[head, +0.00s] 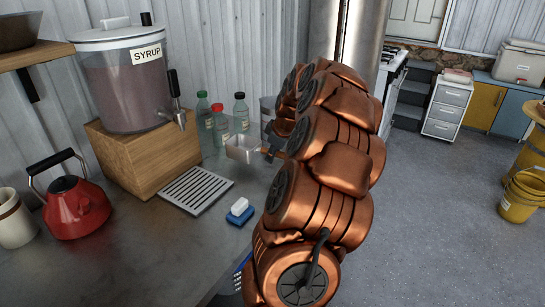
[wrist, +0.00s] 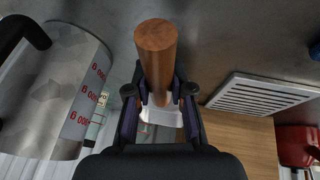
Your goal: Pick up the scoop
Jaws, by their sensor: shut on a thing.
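The scoop (head: 243,150) has a pale metal bowl and sits at the left of my gripper (head: 271,143) in the head view, over the back of the counter. In the wrist view its round wooden handle (wrist: 156,60) stands between the two fingers of my gripper (wrist: 160,103), which are shut on it. Part of the pale bowl (wrist: 160,116) shows beyond the fingers. My copper-coloured arm hides part of the counter in the head view. I cannot tell whether the scoop touches the counter.
Several bottles (head: 220,125) stand behind the scoop. The syrup dispenser (head: 128,85) stands on a wooden block (head: 150,160), with a drip tray (head: 196,190) in front. A sponge (head: 240,211) and red kettle (head: 76,208) are nearer. A metal canister (wrist: 65,85) stands close in the wrist view.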

